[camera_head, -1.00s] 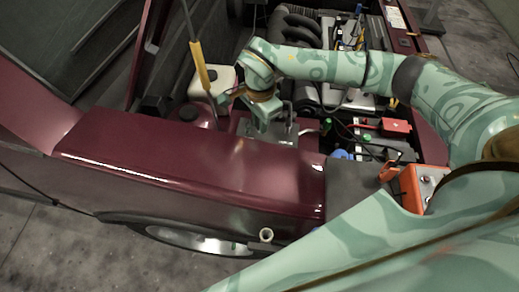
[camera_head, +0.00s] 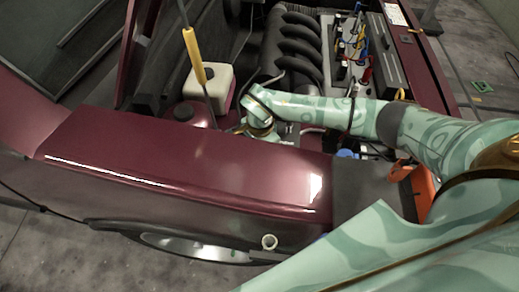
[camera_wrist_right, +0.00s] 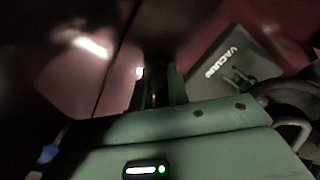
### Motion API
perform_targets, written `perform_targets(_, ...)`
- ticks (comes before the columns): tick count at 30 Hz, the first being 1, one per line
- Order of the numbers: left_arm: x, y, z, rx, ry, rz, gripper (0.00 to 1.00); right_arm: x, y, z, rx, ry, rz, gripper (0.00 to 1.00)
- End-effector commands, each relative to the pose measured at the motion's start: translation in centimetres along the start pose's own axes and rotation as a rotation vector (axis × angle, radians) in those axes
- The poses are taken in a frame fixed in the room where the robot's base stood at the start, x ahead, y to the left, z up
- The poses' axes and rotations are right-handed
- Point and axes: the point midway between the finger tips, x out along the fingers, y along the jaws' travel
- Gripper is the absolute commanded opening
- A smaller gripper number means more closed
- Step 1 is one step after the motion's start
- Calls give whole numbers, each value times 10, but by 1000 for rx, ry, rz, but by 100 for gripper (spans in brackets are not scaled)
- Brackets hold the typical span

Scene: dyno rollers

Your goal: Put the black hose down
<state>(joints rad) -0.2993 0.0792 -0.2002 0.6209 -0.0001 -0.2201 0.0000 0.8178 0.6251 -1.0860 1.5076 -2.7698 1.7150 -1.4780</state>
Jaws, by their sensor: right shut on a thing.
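My right gripper (camera_wrist_right: 156,92) is shut on a dark thing (camera_wrist_right: 154,62), which appears to be the black hose, seen between the fingers in the right wrist view. Its ends and full shape are lost in shadow. In the head view my right arm reaches in from the right, and its wrist is low in the engine bay just behind the maroon fender (camera_head: 190,160). The fingers and the held thing are hidden there. My left gripper is not in view.
A white reservoir (camera_head: 224,88), a yellow-sleeved rod (camera_head: 194,55) and black ribbed pipes (camera_head: 287,45) stand close around the wrist. A grey box marked VACUUM (camera_wrist_right: 235,68) and a dark curved pipe (camera_wrist_right: 288,92) show in the wrist view. The fender top is clear.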

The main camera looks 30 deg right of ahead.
Motion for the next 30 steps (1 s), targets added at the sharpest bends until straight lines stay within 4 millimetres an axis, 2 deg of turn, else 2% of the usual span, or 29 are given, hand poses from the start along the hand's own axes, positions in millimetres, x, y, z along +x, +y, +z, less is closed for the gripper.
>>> perform_targets(7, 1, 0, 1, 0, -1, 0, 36, 2, 0, 0, 0, 0, 0, 0)
perform_targets(8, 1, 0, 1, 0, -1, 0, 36, 2, 0, 0, 0, 0, 0, 22)
perform_targets(9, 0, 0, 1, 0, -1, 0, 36, 2, 0, 0, 0, 0, 0, 33)
perform_targets(10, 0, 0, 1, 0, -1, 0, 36, 2, 0, 0, 0, 0, 0, 39)
perform_targets(20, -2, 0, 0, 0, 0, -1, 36, -3, 0, 0, 0, -1, -1, 39)
perform_targets(23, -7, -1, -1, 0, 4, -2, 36, -18, -1, 0, -1, 0, -5, 39)
perform_targets(30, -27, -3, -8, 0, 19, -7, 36, -77, -1, 0, -1, 1, -7, 39)
